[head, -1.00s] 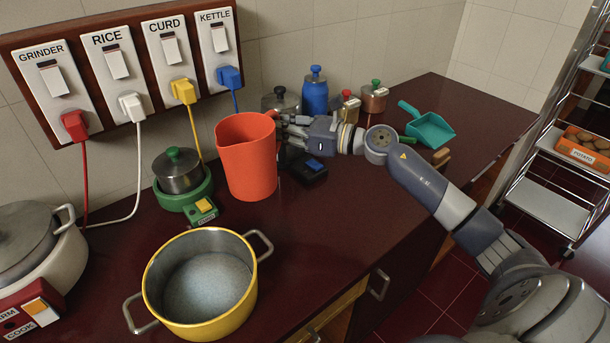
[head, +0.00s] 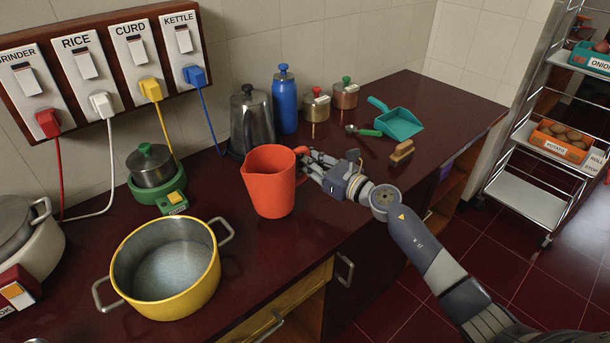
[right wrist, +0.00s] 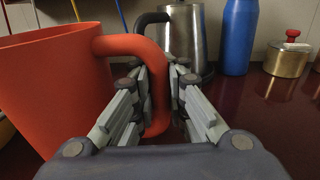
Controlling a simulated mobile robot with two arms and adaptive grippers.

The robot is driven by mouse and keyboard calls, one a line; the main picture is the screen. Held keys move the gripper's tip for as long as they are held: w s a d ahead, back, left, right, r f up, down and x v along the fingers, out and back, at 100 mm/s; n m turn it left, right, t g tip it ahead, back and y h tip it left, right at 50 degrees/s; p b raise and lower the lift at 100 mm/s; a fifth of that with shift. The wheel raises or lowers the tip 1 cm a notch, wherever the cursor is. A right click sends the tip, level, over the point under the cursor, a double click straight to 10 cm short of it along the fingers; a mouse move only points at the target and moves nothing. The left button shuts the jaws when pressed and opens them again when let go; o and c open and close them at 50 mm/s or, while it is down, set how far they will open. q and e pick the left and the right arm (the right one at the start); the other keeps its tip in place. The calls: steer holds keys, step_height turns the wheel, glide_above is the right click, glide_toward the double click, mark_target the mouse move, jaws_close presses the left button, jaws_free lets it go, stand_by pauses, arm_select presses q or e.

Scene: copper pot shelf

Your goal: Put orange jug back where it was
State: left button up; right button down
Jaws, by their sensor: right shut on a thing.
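The orange jug (head: 268,182) is upright at the middle of the dark red counter in the head view, its handle to the right. My right gripper (head: 308,163) is shut on the jug's handle. In the right wrist view the jug (right wrist: 50,90) fills the left side, and its handle passes between the fingers of my right gripper (right wrist: 160,95). Whether the jug's base touches the counter I cannot tell. My left gripper is not in view.
A yellow pot (head: 165,268) stands at the front left of the jug. A steel kettle (head: 251,120) and a blue bottle (head: 285,100) stand behind it. A green-based cooker (head: 155,175) is to the left.

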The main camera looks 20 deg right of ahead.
steer(key=shift+f+b, duration=0.3)
steer(key=shift+f, duration=1.25)
steer(key=shift+f, duration=0.15)
steer(key=c, duration=1.6)
jaws_free()
